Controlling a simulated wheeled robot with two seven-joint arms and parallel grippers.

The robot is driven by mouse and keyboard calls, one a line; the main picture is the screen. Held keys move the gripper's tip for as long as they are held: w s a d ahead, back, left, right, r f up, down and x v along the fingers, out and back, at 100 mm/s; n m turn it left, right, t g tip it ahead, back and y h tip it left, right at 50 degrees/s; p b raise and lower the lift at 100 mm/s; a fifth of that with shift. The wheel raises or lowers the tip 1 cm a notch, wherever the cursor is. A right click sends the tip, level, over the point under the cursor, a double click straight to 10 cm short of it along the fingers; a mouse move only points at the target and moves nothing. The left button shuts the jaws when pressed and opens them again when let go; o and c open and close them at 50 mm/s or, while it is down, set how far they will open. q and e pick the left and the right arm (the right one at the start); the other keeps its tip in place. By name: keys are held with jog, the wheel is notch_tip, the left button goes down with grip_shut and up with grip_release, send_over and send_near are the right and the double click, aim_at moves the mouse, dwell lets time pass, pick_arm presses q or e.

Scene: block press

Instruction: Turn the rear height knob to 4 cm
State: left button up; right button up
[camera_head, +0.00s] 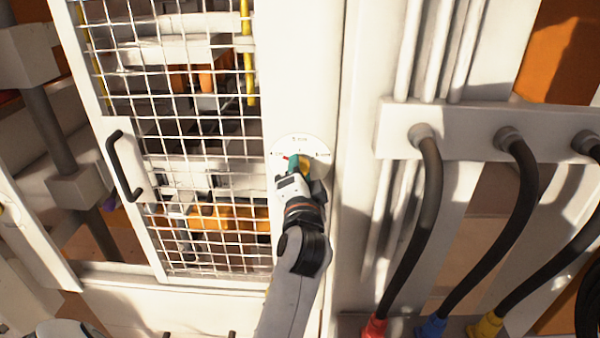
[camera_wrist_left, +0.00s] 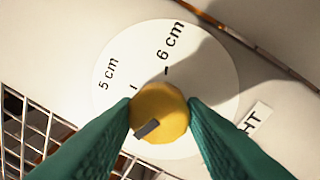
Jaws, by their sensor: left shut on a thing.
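The rear height knob (camera_wrist_left: 160,103) is a round yellow knob with a dark grey pointer mark on its lower left edge in the left wrist view. It sits on a white round dial (camera_wrist_left: 210,60). The labels 5 cm and 6 cm are readable; the pointer is at neither of them, and the label it faces is hidden or out of view. In the head view the dial (camera_head: 291,144) is on the white panel beside the mesh door. My left gripper (camera_head: 297,169) is shut on the knob, its teal fingertips touching both sides. My right gripper is not in view.
A wire-mesh door (camera_head: 195,140) with a black handle (camera_head: 122,165) is left of the dial. At right, a white box (camera_head: 465,128) carries thick black hoses (camera_head: 428,200) that run down to coloured ends. A partly hidden label (camera_wrist_left: 257,117) is beside the dial.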

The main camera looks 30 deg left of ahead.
aim_at(299, 118)
pick_arm(q)
jog(key=o, duration=1)
notch_tip(299, 118, up, 10)
jog(key=shift+s+f, duration=0.1)
jog(key=shift+s, duration=0.15)
jog(key=shift+w, duration=0.3)
jog(key=shift+s, duration=0.15)
